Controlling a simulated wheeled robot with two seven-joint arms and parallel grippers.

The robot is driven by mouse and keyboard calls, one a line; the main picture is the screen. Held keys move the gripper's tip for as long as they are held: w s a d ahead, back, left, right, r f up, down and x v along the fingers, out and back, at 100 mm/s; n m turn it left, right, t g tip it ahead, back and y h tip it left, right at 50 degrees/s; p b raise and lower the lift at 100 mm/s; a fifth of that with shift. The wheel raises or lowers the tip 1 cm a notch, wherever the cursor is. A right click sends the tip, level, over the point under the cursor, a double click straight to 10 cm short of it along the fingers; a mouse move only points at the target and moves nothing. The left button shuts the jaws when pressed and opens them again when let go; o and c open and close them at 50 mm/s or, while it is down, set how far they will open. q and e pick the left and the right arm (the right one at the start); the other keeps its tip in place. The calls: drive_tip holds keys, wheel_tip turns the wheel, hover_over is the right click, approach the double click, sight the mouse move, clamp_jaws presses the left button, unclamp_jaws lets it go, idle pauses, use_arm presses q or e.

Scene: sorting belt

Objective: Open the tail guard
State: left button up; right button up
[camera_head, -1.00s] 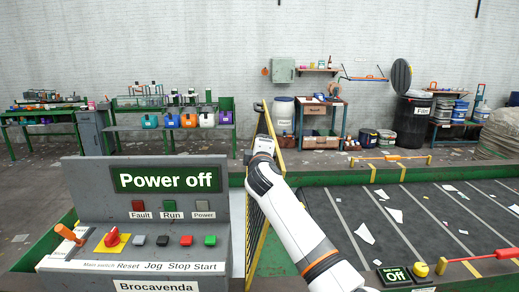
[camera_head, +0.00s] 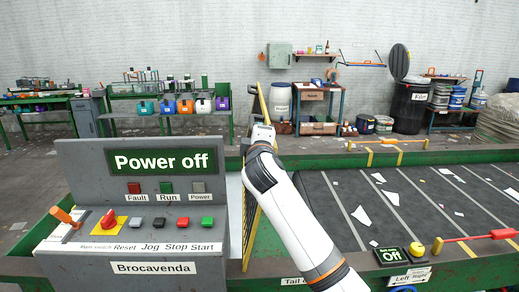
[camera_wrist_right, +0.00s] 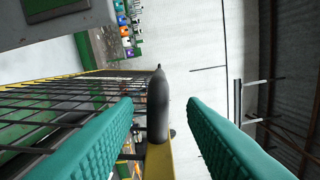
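The tail guard (camera_head: 250,215) is a dark mesh panel in a yellow frame, standing upright between the control console and the belt in the head view. It also shows at the left of the right wrist view (camera_wrist_right: 60,95). My right gripper (camera_head: 261,121) is at the top of the guard. In the wrist view its two teal fingers (camera_wrist_right: 160,102) are apart, with the guard's dark rounded handle (camera_wrist_right: 157,105) between them and gaps showing on both sides. My left gripper is not in view.
The dark belt (camera_head: 400,205) with white scraps lies right of my arm. A small "Off" box (camera_head: 391,256) and a red-handled lever (camera_head: 480,237) are on the front rail.

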drive_tip(key=s+b, duration=0.1)
drive_tip(key=s, duration=0.4)
drive_tip(key=shift+s, duration=0.25)
drive_tip(key=shift+s, duration=0.1)
drive_tip(key=s+p, duration=0.2)
drive_tip(key=s, duration=1.1)
drive_tip(key=shift+s+d, duration=0.3)
drive_tip(key=shift+s, duration=0.1)
idle(0.4)
drive_tip(key=shift+p, duration=0.4)
